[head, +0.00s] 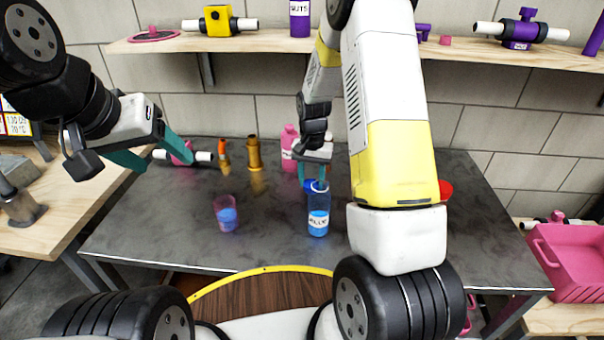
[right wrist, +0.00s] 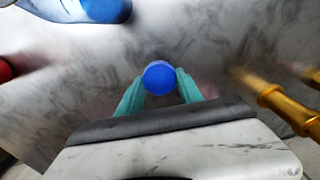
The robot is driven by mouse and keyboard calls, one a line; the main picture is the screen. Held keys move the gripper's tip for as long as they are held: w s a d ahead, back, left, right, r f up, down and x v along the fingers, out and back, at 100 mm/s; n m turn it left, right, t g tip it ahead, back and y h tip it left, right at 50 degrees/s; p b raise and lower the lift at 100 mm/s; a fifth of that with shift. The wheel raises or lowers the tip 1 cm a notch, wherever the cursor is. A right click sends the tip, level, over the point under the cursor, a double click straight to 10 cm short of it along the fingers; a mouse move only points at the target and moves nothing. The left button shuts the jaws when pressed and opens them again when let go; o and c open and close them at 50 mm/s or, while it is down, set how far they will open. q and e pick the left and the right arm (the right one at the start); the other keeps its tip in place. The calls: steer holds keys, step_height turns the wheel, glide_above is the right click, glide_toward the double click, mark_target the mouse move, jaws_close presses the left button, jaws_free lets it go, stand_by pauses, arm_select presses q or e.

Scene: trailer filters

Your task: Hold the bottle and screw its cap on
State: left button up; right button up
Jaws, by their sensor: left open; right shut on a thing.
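A clear bottle (head: 318,212) with blue liquid and a white label stands upright and open-topped on the dark table (head: 270,250). It also shows at the top edge of the right wrist view (right wrist: 85,8). My right gripper (head: 312,182) is shut on a blue cap (head: 309,186), just behind the bottle's mouth in the head view. The right wrist view shows the cap (right wrist: 160,77) between the teal fingertips, apart from the bottle. My left gripper (head: 150,154) is open and empty over the table's left end, away from the bottle.
A pink-tinted cup (head: 226,214) with blue contents stands left of the bottle. A pink bottle (head: 289,148), a brass piece (head: 254,154) and an orange-topped brass piece (head: 223,155) stand behind. A red object (head: 445,190) is partly hidden by my right arm. The table's front left is clear.

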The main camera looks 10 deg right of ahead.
mark_target(311, 183)
step_height(311, 183, up, 6)
steer(key=shift+f, duration=0.2)
steer(key=s+f+n, duration=0.2)
steer(key=s+n, duration=0.1)
steer(key=s+a+f+n, duration=0.1)
steer(key=s+f+n, duration=0.1)
steer(key=shift+s, duration=0.2)
